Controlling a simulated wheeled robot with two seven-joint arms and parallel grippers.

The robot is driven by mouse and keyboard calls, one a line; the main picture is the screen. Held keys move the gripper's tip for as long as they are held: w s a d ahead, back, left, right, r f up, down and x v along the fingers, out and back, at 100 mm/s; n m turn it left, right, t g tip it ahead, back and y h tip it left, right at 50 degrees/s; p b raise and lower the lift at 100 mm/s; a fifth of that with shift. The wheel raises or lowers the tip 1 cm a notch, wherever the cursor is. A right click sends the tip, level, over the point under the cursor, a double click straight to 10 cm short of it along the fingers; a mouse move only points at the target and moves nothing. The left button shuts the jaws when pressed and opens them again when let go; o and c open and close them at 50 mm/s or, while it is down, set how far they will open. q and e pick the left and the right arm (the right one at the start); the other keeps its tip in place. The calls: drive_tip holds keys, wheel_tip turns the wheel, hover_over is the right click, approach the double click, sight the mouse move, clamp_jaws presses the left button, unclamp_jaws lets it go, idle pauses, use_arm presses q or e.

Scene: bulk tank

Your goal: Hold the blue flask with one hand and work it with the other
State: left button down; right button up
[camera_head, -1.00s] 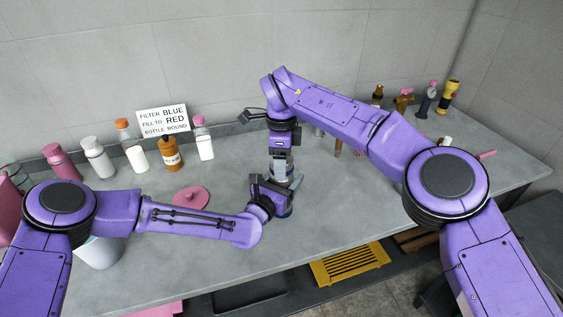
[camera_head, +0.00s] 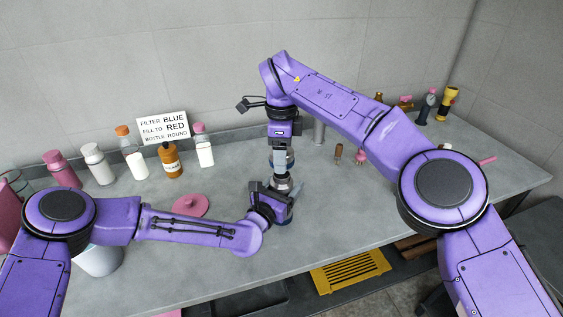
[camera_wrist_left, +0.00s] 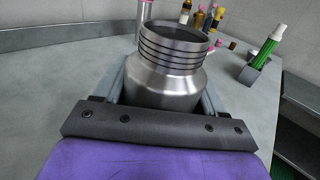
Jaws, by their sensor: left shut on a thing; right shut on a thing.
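The flask (camera_wrist_left: 167,75) shows in the left wrist view as a bare silver metal body with an open, threaded neck. In the head view only its metal top (camera_head: 282,184) shows between my grippers; no blue on it is clear. My left gripper (camera_head: 284,200) is shut around the flask body and holds it upright over the counter. My right gripper (camera_head: 283,160) points straight down just above the neck. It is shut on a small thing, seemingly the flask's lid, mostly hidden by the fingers.
A sign (camera_head: 163,126) and several bottles, including an amber one (camera_head: 171,160), stand along the wall at left. A pink round lid (camera_head: 190,205) lies left of my left gripper. Several small items stand at the back right. The counter (camera_head: 365,215) is clear right of the flask.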

use_arm(q)
unclamp_jaws()
drive_tip(key=shift+s, duration=0.1)
